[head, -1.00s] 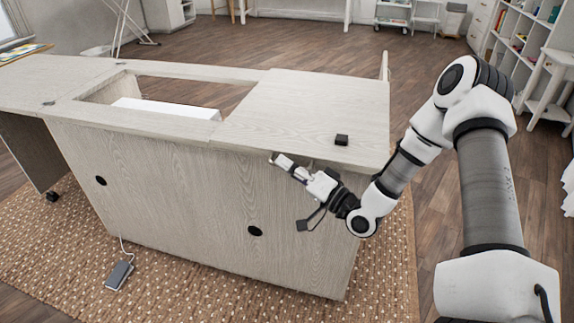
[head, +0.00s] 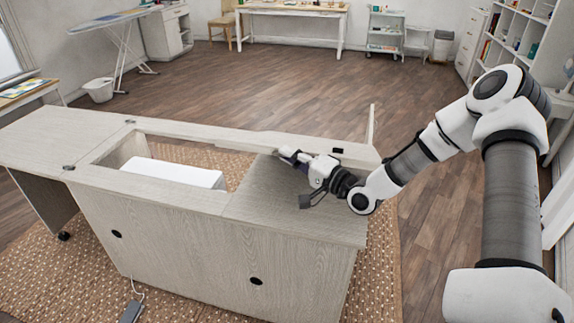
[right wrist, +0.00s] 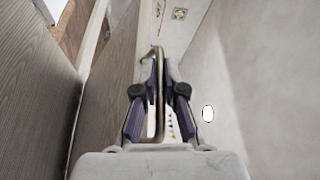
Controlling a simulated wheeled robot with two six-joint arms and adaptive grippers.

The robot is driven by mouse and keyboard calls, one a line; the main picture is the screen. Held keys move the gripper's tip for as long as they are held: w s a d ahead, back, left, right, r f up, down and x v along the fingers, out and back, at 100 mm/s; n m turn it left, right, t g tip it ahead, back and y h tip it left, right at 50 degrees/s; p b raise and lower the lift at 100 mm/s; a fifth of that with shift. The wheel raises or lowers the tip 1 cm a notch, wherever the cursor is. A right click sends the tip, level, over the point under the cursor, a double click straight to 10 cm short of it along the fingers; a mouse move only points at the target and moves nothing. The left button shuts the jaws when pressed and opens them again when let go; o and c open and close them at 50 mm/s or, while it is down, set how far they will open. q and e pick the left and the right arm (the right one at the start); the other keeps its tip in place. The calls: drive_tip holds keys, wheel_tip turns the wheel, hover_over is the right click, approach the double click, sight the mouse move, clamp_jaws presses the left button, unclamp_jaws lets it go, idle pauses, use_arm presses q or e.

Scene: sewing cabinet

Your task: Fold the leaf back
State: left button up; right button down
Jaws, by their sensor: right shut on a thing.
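The wooden leaf (head: 308,143) is raised at the right part of the cabinet and shows nearly edge-on in the head view, tilted steeply up. A small black block (head: 337,151) is on it. The cabinet top (head: 295,205) beneath the leaf is uncovered and shaded. My left gripper is in neither view.
A white machine bed (head: 172,173) sits in the open well left of the leaf. A thin upright panel (head: 371,125) stands at the cabinet's right end. Open wooden floor (head: 300,75) lies behind. A patterned rug (head: 40,225) lies under the cabinet.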

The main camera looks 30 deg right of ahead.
drive_tip(key=shift+w+d+r+p, duration=0.25)
drive_tip(key=shift+r, duration=0.35)
drive_tip(key=shift+w+d+r+p, duration=0.2)
drive_tip(key=shift+d+r, duration=0.05)
drive_tip(key=shift+r, duration=0.3)
drive_tip(key=c, duration=1.3)
unclamp_jaws()
drive_tip(key=shift+o, duration=0.2)
